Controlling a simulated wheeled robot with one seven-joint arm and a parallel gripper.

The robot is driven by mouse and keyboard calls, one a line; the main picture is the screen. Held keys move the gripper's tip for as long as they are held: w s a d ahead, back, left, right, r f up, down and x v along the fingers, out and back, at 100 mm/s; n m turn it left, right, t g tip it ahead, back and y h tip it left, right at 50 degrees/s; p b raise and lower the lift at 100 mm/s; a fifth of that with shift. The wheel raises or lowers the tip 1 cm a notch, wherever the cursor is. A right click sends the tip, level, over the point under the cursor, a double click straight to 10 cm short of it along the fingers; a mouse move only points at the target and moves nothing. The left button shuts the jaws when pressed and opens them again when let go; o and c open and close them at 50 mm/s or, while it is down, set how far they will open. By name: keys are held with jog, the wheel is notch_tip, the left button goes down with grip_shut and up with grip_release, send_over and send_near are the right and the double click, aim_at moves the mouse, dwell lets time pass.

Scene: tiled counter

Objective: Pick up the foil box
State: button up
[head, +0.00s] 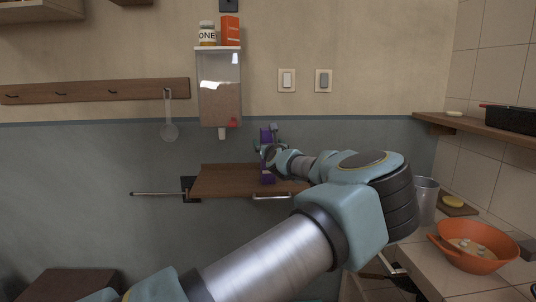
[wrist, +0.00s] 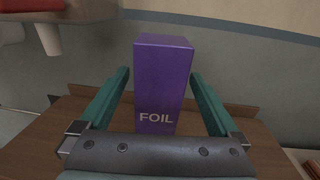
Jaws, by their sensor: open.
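The foil box (wrist: 163,80) is a tall purple box with "FOIL" on its front in the wrist view. It stands upright on a small wooden wall shelf (wrist: 35,152). My gripper (wrist: 160,82) is open, with one teal finger on each side of the box and a visible gap on both sides. In the head view the foil box (head: 267,178) shows as a narrow purple strip, partly hidden behind my gripper (head: 268,150). The wooden shelf (head: 225,180) also shows there.
A dispenser (head: 220,95) hangs on the wall above the shelf, with a jar (head: 207,34) and an orange box (head: 230,31) on top. A metal rod (head: 160,194) sticks out left of the shelf. An orange colander (head: 475,250) stands on the tiled counter at right.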

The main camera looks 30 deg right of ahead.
jog(key=shift+p+x, duration=0.65)
jog(key=shift+x, duration=1.15)
grip_shut()
